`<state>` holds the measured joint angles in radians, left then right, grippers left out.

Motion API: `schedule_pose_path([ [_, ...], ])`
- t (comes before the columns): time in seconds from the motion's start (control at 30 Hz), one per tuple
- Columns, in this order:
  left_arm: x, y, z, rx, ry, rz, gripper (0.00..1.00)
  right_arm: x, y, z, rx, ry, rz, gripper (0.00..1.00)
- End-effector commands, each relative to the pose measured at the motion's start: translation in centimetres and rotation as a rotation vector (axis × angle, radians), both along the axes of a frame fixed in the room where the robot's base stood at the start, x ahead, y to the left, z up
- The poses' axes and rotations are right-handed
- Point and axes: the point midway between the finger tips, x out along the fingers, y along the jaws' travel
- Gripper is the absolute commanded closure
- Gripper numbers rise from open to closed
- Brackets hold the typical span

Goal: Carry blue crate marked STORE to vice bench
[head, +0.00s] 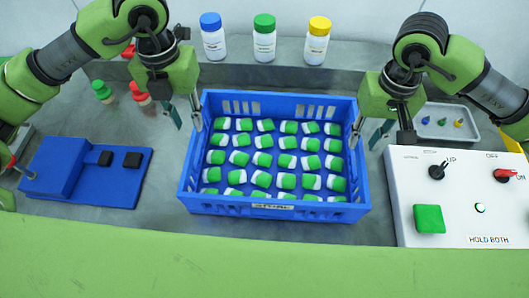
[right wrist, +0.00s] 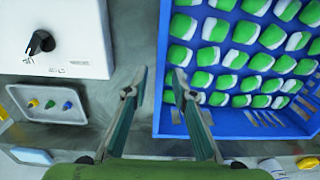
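The blue crate (head: 272,211) stands on the grey bench, filled with rows of green-and-white pieces. A small label on its front wall is too blurred to read surely. My left gripper (head: 184,122) is open at the crate's left wall, its inner finger close to the rim. My right gripper (head: 368,138) is open at the right wall. In the right wrist view, its two fingers (right wrist: 156,86) are spread, one outside the crate and one overlapping the crate's rim. Neither gripper is closed on anything. I cannot tell whether the fingers touch the crate. No vice is recognisable.
A white control box (head: 455,205) with knobs and a green button stands right of the crate. Behind it is a grey tray (head: 446,122). A blue fixture (head: 90,170) lies to the left. Blue-, green- and yellow-capped bottles (head: 264,42) stand behind the crate.

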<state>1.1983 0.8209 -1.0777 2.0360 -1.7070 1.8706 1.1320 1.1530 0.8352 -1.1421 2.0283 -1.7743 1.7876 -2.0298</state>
Motion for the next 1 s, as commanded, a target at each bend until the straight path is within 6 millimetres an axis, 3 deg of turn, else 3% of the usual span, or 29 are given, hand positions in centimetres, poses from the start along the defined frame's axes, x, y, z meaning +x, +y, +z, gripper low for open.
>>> schedule_pose_path([
  [0.2, 0.0, 0.0, -0.1, 0.0, 0.0, 0.0, 0.75, 0.1, 0.0, 4.7, 0.0, -0.004, 0.001, 0.76],
  [0.4, 0.0, 0.0, -0.1, 0.0, 0.0, 0.0, 0.75, 0.1, 0.0, 7.1, 0.0, -0.001, 0.0, 0.76],
  [1.0, 0.0, 0.0, -0.1, 0.0, 0.0, 0.0, 0.75, 0.0, 0.0, 7.6, 0.0, 0.001, 0.001, 0.76],
])
